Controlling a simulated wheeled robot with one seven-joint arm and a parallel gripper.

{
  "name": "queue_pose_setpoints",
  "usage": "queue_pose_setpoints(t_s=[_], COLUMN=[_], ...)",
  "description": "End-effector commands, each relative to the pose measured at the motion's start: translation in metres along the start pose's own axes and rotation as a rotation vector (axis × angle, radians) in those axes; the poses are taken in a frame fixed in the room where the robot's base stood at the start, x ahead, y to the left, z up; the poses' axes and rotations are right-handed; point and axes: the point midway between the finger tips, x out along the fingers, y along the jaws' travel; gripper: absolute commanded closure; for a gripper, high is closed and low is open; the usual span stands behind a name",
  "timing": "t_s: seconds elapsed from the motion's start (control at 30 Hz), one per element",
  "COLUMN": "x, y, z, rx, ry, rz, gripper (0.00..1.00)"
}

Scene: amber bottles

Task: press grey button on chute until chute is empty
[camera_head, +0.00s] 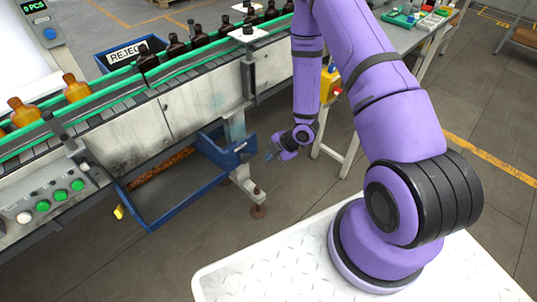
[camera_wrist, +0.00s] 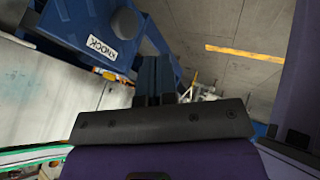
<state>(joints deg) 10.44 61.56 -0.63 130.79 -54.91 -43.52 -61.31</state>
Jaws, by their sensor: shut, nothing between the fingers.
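The blue chute (camera_head: 178,217) is an open tray hanging under the conveyor's side. Its dark floor shows no bottles that I can make out; a rusty brown strip (camera_head: 160,172) runs along its back. A small pale label marks its right end. In the wrist view, blue metalwork (camera_wrist: 70,22) carries a white KNOCK label (camera_wrist: 102,47) and a dark round disc (camera_wrist: 125,24). My gripper (camera_head: 269,153) is shut and empty, just right of the chute's right end. Its fingers also show in the wrist view (camera_wrist: 158,65), pointing past the metalwork.
The conveyor (camera_head: 200,95) carries amber bottles (camera_head: 76,88) and dark brown bottles (camera_head: 177,46). A blue REJECT bin (camera_head: 118,66) stands behind it. A panel with green buttons (camera_head: 60,195) is at left.

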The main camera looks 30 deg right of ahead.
Motion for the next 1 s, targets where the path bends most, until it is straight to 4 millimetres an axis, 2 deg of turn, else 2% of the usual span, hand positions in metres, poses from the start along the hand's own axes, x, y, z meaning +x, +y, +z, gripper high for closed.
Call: queue_pose_setpoints(t_s=[0.1,0.4,0.5,0.7,1.0], x=[0.024,0.078,0.082,0.090,0.092], y=[-0.001,0.000,0.017,0.032,0.035], z=[-0.001,0.000,0.000,0.000,0.000], rx=[-0.001,-0.001,-0.003,0.000,0.000], ry=[0.002,0.001,0.000,0.000,0.000], rz=[-0.003,-0.001,0.002,0.001,-0.001], gripper=[1.00,1.00,1.00,1.00,1.00])
